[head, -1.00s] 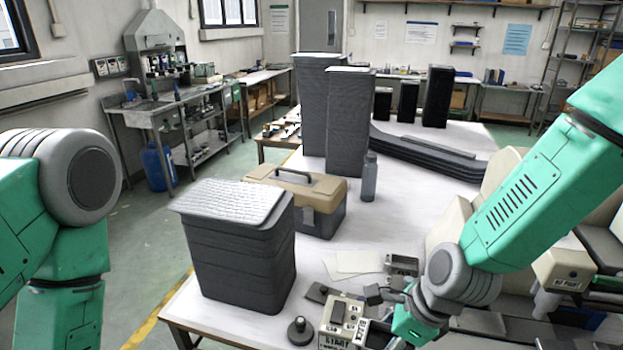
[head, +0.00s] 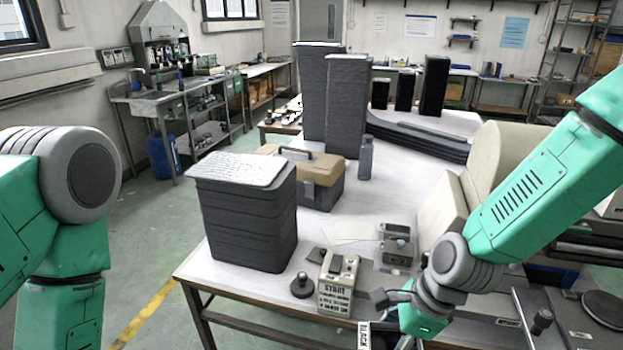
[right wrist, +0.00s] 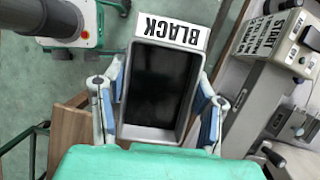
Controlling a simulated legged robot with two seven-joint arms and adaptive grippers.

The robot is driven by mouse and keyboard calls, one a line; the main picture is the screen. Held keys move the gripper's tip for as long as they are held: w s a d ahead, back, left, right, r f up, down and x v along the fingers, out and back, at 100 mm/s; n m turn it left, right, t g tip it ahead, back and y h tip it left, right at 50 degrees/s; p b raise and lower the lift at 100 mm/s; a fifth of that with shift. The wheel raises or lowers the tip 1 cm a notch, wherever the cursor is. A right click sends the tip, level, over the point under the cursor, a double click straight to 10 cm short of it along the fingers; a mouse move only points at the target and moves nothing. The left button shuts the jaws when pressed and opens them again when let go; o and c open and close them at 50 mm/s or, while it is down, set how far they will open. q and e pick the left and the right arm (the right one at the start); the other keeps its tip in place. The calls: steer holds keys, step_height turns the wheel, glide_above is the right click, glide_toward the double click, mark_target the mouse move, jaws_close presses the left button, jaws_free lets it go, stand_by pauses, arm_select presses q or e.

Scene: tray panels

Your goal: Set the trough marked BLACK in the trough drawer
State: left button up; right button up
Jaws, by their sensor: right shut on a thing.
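The trough marked BLACK (right wrist: 158,90) is a grey open box with a dark inside and a white label at one end. In the right wrist view, my right gripper (right wrist: 157,108) has a finger against each long side of it. In the head view only its label (head: 364,335) shows at the bottom edge, beside my right gripper (head: 396,303). My left arm shows at the left, but its gripper is out of view. I cannot make out the trough drawer for sure; a brown wooden panel (right wrist: 70,146) lies partly hidden below the trough in the wrist view.
The white table (head: 225,272) bears a tall dark grey stack (head: 248,222), a toolbox (head: 322,190), a bottle (head: 366,158) and a labelled control box (head: 337,283). The control box also shows right of the trough in the wrist view (right wrist: 285,35). Green floor is clear at the left.

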steer(key=s+d+f+n+g+h+b, duration=0.2)
steer(key=d+f+n+b, duration=0.3)
steer(key=n, duration=0.4)
steer(key=s+d+f+n+g+h+b, duration=0.1)
steer(key=d+f+n+g+h+b, duration=0.1)
steer(key=d+f+n+b, duration=0.3)
steer(key=n+g+b, duration=0.1)
steer(key=n+b, duration=0.2)
steer(key=n, duration=0.2)
steer(key=shift+s+f+h, duration=0.3)
steer(key=shift+s, duration=0.05)
steer(key=shift+d+n, duration=0.1)
steer(key=shift+n, duration=0.2)
